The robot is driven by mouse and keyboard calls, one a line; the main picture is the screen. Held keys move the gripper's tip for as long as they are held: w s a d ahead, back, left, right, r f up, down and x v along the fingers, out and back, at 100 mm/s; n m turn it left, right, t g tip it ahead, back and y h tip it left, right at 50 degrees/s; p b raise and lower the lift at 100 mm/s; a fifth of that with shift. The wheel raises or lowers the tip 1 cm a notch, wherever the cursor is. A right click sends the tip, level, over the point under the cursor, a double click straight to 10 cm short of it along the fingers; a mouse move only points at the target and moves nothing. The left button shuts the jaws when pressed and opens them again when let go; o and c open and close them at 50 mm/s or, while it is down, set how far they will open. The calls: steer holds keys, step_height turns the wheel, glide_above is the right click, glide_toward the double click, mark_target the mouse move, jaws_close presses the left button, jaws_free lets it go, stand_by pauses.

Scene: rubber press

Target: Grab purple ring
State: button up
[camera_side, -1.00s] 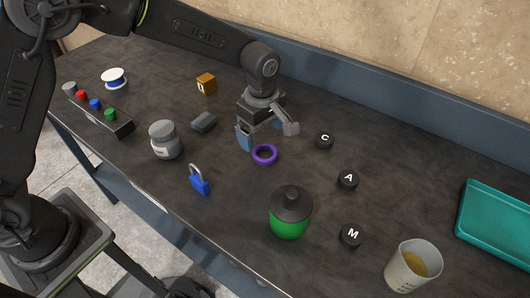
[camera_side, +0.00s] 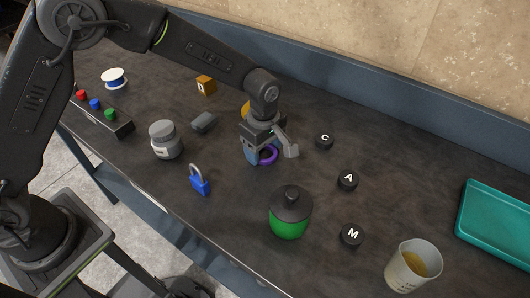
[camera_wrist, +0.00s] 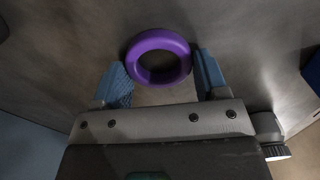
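The purple ring (camera_side: 269,156) lies flat on the dark table in the side view, partly hidden by my gripper. It shows whole in the wrist view (camera_wrist: 158,57). My gripper (camera_side: 271,158) points down over the ring, with its fingers spread. In the wrist view my open gripper (camera_wrist: 164,75) has one blue finger pad on each side of the ring's near part. The ring lies at and slightly beyond the fingertips. I cannot tell whether a finger touches it.
A blue padlock (camera_side: 200,183) and a grey jar (camera_side: 165,140) stand to the left. A green container (camera_side: 290,212) is in front. Black knobs marked C (camera_side: 324,141), A (camera_side: 347,180) and M (camera_side: 351,235) are to the right, with a beaker (camera_side: 413,267) and teal tray (camera_side: 500,222).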

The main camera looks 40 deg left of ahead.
steer(key=c, duration=0.4)
steer(key=shift+c, duration=0.2)
